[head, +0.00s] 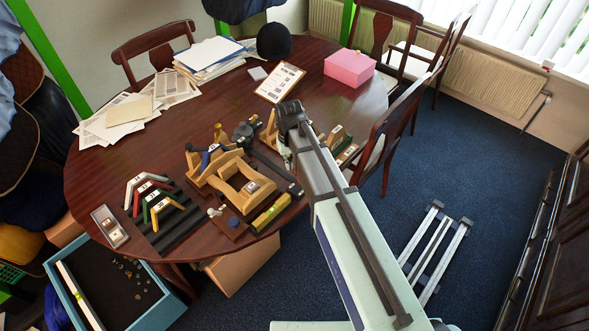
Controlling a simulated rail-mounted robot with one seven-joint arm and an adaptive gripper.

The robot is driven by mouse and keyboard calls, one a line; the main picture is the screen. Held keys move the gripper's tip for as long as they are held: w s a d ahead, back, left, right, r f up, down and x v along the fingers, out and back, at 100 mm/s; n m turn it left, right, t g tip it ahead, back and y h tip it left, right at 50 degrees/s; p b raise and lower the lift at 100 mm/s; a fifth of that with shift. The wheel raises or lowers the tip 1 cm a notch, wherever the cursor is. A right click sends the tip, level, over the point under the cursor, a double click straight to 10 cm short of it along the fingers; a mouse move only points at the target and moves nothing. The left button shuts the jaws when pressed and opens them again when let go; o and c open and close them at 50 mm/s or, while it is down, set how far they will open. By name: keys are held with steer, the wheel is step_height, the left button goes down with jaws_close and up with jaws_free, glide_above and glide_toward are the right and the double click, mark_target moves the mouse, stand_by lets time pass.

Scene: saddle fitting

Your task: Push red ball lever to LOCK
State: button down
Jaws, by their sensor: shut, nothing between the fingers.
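The red ball lever cannot be picked out in the head view; it is too small to tell or hidden behind my arm. Wooden saddle fixtures (250,187) stand at the near edge of the round table. My arm reaches in from the lower right over the table. My gripper (285,153) is small and partly covered by my arm, just right of the wooden fixtures. It is shut and empty. Whether it touches anything cannot be seen.
A yellow level (270,214) lies at the table's front edge. A pink box (349,67), a clipboard (279,82) and papers (125,117) are farther back. A chair (390,130) stands close on the right.

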steer(key=shift+f, duration=0.5)
steer(key=shift+s+d, duration=0.2)
stand_by(0.5)
steer(key=shift+s+d, duration=0.45)
steer(key=shift+d, duration=0.1)
steer(key=shift+s+d, duration=0.65)
steer(key=shift+d, duration=0.1)
steer(key=shift+a, duration=0.1)
steer(key=shift+w+a, duration=0.35)
steer(key=shift+w, duration=0.05)
steer(key=shift+r, duration=0.15)
steer(key=shift+r+p, duration=2.2)
steer(key=shift+r, duration=1.2)
